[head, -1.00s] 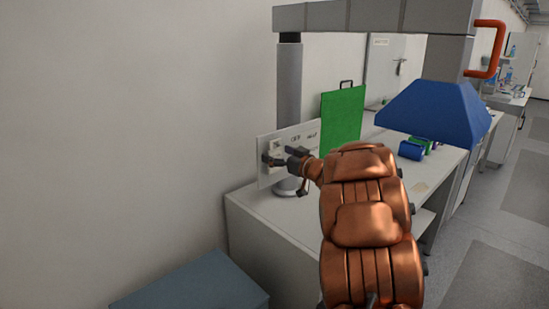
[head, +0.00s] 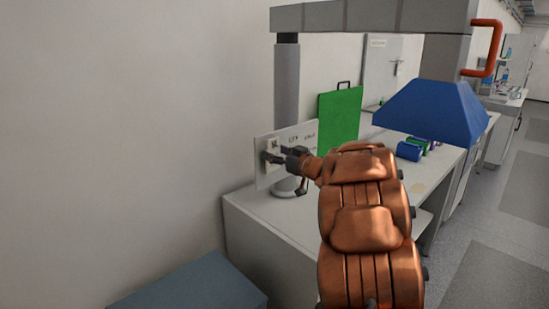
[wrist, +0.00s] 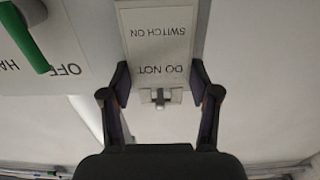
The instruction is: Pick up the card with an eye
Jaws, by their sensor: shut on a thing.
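In the wrist view a white card (wrist: 157,40) reads "DO NOT SWITCH ON" upside down. My gripper (wrist: 161,80) has one finger on each side edge of it, and it is shut on the card. A small peg or hook with a light plate (wrist: 160,97) shows at the card's edge, between the fingers; I cannot tell whether the card's eye is still on it. In the head view my gripper (head: 276,154) is at the white panel (head: 302,138), with the card (head: 273,144) partly hidden by it.
A green board (head: 340,118) stands behind the panel on the bench (head: 262,205). A grey post (head: 286,90) and a blue hood (head: 432,108) are close to my arm. In the wrist view a green handle (wrist: 28,38) sits beside "OFF" lettering.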

